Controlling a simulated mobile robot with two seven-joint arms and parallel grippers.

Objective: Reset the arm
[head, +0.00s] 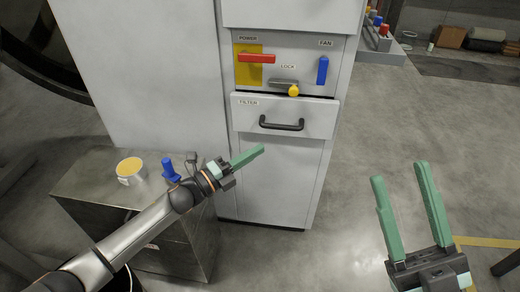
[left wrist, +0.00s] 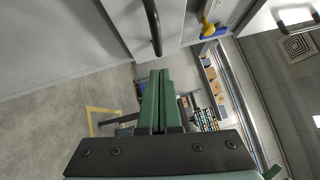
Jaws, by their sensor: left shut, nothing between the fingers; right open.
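My left arm comes in from the left in the head view, and its gripper (head: 250,157) is shut and empty. It is in front of the white cabinet (head: 275,170), below the filter drawer (head: 284,115). The left gripper's green fingers also show pressed together in the left wrist view (left wrist: 160,100), with a dark handle just beyond. My right gripper (head: 400,172) is open and empty, over the floor to the right of the cabinet. Its two green fingers point up and are apart.
The cabinet panel has a red power lever (head: 256,58), a yellow-knobbed lock (head: 293,90) and a blue fan lever (head: 322,70). A metal side table (head: 85,185) holds a yellow-topped white cup (head: 130,170) and a blue item (head: 170,170). The right floor is mostly clear.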

